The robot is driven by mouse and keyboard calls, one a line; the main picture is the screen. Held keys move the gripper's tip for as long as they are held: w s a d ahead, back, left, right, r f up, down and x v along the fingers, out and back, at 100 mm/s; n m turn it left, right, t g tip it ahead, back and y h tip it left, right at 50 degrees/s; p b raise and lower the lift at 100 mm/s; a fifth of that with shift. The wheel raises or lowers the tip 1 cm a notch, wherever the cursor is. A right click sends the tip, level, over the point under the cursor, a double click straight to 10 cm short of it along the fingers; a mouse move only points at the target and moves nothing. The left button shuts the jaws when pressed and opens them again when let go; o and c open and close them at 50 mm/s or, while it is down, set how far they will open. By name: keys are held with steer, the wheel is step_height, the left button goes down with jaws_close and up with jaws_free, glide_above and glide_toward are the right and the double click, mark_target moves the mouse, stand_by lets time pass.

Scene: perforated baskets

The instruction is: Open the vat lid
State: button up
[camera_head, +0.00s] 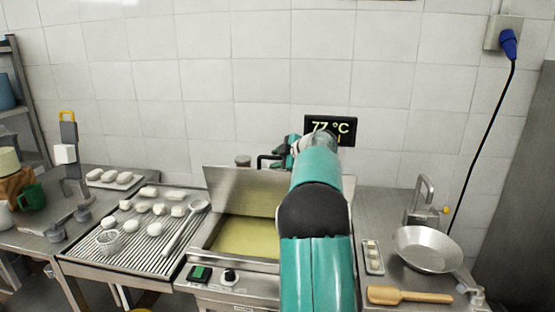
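The vat (211,246) stands in the middle of the counter and holds yellowish liquid. Its steel lid (235,191) is tilted up at the back, so the liquid shows below it. The right part of the vat and lid is hidden behind my teal arm. A dark handle (263,161) shows at the lid's upper edge. My gripper (279,153) is beside this handle, partly hidden by my arm. Its fingers are too small and covered to tell whether they are shut on the handle.
A pan (427,249) and a wooden spatula (408,295) lie on the right. A temperature display (343,127) is on the wall behind.

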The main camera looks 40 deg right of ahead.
steer(key=shift+s, duration=0.1)
steer(key=v, duration=1.3)
steer(key=shift+s, duration=0.25)
steer(key=shift+r, duration=0.15)
